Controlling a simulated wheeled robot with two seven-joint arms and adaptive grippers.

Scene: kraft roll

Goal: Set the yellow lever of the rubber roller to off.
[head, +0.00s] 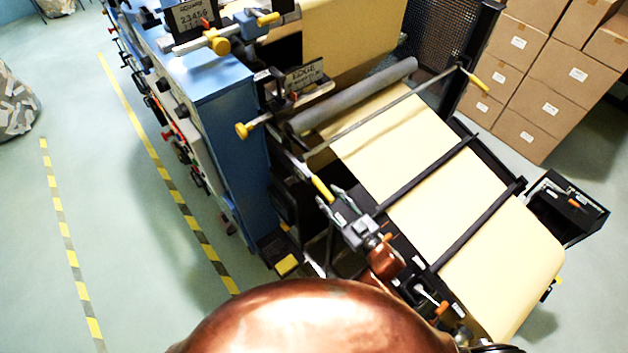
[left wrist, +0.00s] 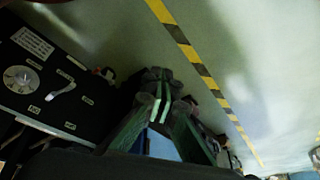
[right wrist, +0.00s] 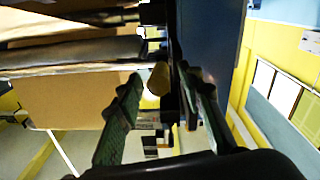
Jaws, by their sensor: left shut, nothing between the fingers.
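The grey rubber roller (head: 355,95) lies across the kraft web on the machine. A yellow lever (head: 322,189) shows at the near end of a thin bar beside the roller. My right gripper (head: 333,203) is close to this lever, its fingers apart. In the right wrist view a yellow rounded end (right wrist: 158,78) shows between the two fingers of the open right gripper (right wrist: 163,88); I cannot tell whether they touch it. My left gripper (left wrist: 160,88) is shut and empty in the left wrist view, low near the floor and a black panel.
Another yellow knob (head: 245,129) sticks out by the blue cabinet (head: 235,100). A yellow handle (head: 478,83) is at the bar's far end. Dark bars cross the kraft web (head: 455,200). Cardboard boxes (head: 545,75) stand at the back right. The floor at left is mostly clear.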

